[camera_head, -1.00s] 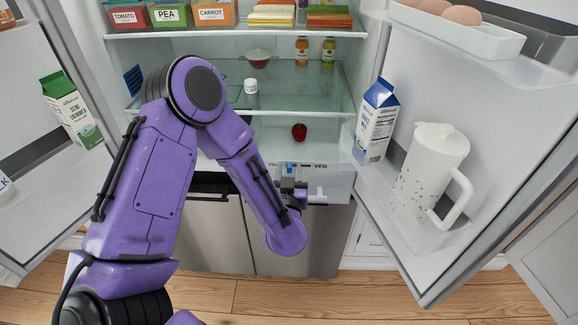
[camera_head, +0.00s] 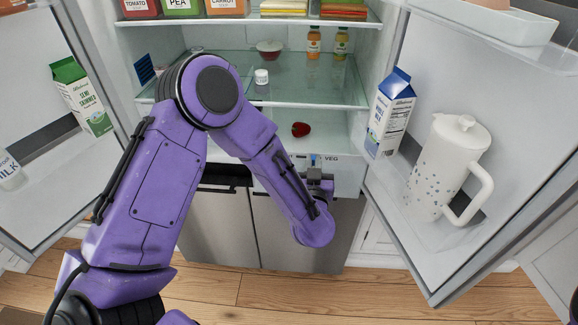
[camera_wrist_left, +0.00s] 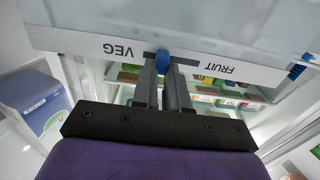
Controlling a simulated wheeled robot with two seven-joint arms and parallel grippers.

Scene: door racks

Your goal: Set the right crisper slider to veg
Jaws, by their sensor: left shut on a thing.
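The right crisper's blue slider (camera_head: 313,158) sits on the drawer's front strip below the red apple, close to the VEG label (camera_head: 331,159). In the left wrist view, upside down, the blue slider (camera_wrist_left: 163,58) lies between VEG (camera_wrist_left: 122,50) and FRUIT (camera_wrist_left: 235,70), nearer to VEG. My left gripper (camera_head: 317,172) is at the strip; in the wrist view its two fingers (camera_wrist_left: 165,72) are shut on the slider. The FRUIT label is mostly hidden by my arm in the head view. My right gripper is not in view.
The open right door holds a milk carton (camera_head: 391,112) and a white jug (camera_head: 447,165), close to the right of my gripper. The open left door holds a green carton (camera_head: 80,97). An apple (camera_head: 300,130) lies above the drawer. Wooden floor (camera_head: 300,290) lies below.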

